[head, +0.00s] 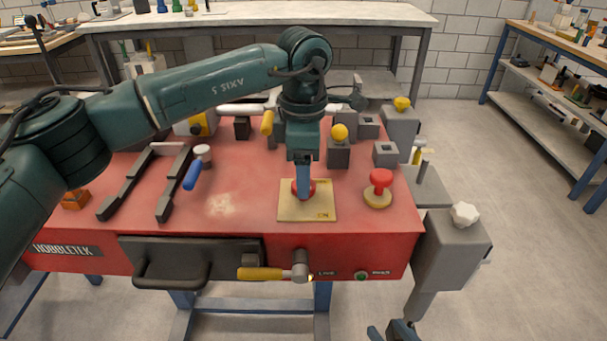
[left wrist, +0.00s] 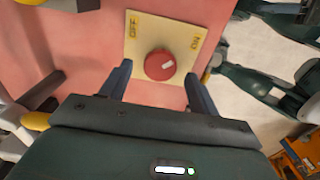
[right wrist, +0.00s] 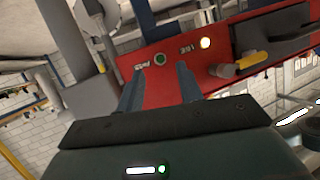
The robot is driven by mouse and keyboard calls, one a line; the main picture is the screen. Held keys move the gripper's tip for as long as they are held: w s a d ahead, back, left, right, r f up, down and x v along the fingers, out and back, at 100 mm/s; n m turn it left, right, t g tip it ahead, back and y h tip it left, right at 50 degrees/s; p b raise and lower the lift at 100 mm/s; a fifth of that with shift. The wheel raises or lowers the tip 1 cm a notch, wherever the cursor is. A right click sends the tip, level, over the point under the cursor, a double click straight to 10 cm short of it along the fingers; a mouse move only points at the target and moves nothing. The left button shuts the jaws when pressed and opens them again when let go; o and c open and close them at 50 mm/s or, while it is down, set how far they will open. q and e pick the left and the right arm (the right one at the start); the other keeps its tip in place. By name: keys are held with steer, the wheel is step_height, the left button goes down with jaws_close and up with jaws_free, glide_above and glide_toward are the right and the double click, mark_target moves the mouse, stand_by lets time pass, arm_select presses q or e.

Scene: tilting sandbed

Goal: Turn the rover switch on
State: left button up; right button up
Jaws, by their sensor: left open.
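The switch is a red round knob (left wrist: 159,64) with a small white mark on a pale yellow plate (left wrist: 150,38). The plate carries the words OFF and ON, OFF on its left and ON on its right in the left wrist view. In the head view the plate (head: 290,207) lies on the red bench top, and a finger partly hides the knob. My left gripper (left wrist: 160,85) points down at the knob, fingers apart on either side, not visibly touching it. My right gripper (right wrist: 160,85) is open and empty, low in front of the bench's right end.
A red mushroom button (head: 381,180) stands right of the plate. A yellow ball knob (head: 340,132) on a grey block and a blue-handled lever (head: 192,175) are nearby. The front panel holds a yellow-handled lever (head: 262,274) and a green button (head: 361,276). A grey post (head: 452,250) flanks the bench.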

arm_select(q)
step_height(320, 180, up, 11)
steer(key=shift+r+p, duration=0.15)
steer(key=shift+p, duration=0.2)
arm_select(e)
steer(key=shift+w+a+f+g, duration=0.15)
steer(key=shift+f+g, duration=0.1)
steer(key=shift+g, duration=0.05)
arm_select(q)
steer(key=shift+s, duration=0.1)
